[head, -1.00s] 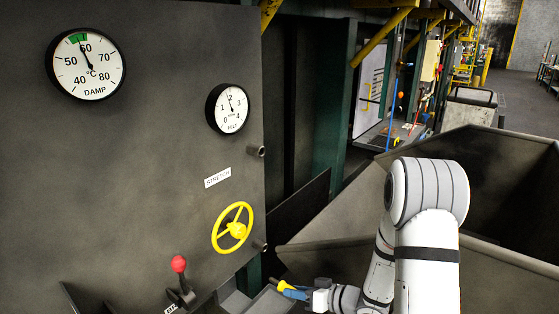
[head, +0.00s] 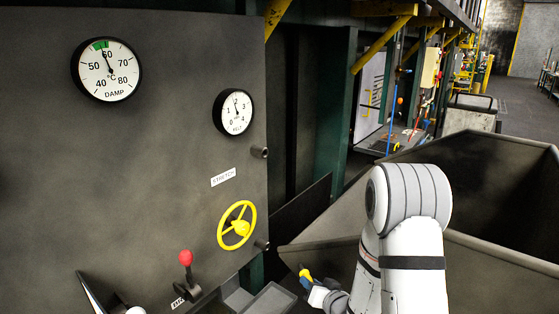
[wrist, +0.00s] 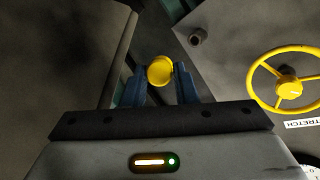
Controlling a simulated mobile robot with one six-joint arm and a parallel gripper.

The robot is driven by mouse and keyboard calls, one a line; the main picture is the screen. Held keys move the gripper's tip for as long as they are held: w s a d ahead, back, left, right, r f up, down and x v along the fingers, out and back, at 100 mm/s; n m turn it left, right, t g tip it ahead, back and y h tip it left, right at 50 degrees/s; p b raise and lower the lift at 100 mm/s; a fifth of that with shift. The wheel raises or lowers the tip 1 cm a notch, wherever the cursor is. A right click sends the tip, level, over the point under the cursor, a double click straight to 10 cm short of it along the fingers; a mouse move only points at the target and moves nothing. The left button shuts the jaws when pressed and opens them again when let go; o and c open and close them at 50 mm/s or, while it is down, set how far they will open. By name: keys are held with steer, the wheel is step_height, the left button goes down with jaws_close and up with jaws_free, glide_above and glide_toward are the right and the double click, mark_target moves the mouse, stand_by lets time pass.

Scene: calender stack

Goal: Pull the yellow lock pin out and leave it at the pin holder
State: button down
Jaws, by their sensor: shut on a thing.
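The yellow lock pin (head: 304,273) is held in my gripper (head: 308,279), low in the centre of the head view, to the right of the grey panel. In the wrist view its round yellow end (wrist: 160,71) sits between the two blue fingers of my gripper (wrist: 159,84), which are shut on it. The pin looks clear of the panel; the rest of its length is hidden. I cannot pick out the pin holder with certainty. A grey open tray (head: 267,303) lies below and left of my gripper.
The grey panel (head: 150,200) carries two gauges, a yellow handwheel (head: 237,226) and a red-knobbed lever (head: 185,260). Short dark stubs (head: 260,152) stick out at its right edge. A large dark sloped bin (head: 480,190) stands behind my arm.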

steer(key=d+f+m+t+h, duration=0.1)
steer(key=d+m+h, duration=0.3)
steer(key=d+h, duration=0.1)
steer(key=w+a+r+n+g+y+p, duration=0.1)
steer(key=w+a+r+n+y+p, duration=0.1)
steer(key=r+n, duration=0.4)
steer(key=w+a+r+n+y+p, duration=0.2)
steer(key=r+n+p, duration=0.3)
steer(key=r, duration=1.2)
steer(key=w+a+r+n+g+y+p, duration=0.1)
steer(key=w+a+r+n+y+p, duration=0.2)
steer(key=r+n, duration=0.5)
step_height(320, 180, up, 4)
steer(key=shift+w+n+g+y+p, duration=0.15)
steer(key=shift+n+g+y+p, duration=0.15)
steer(key=shift+y+p, duration=0.4)
steer(key=shift+a, duration=0.15)
steer(key=w+a, duration=0.2)
steer(key=a, duration=0.1)
steer(key=shift+w, duration=0.2)
